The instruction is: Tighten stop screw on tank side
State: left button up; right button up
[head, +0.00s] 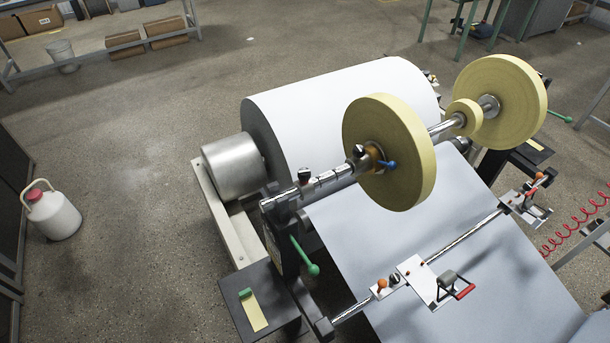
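A steel shaft (322,182) runs above the large white paper roll (340,95) and carries two big yellow discs, a near one (407,150) and a far one (505,100). Beside the near disc is a brass-coloured collar with a blue-handled screw (388,164) and a dark knob (359,151). Orange-topped screws sit on the lower rail's sliding brackets, one near (382,285) and one far (538,177). Neither of my grippers is in view.
A green-handled lever (312,268) sticks out from the near frame. A dark side plate (262,310) holds a green-and-yellow item. A white jug with a red cap (52,214) stands on the floor at left. The floor between jug and machine is clear.

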aim_at(304, 174)
jog(key=i+j+z, duration=0.15)
jog(key=j+z, duration=0.25)
jog(key=i+j+z, duration=0.1)
jog(key=j+z, duration=0.75)
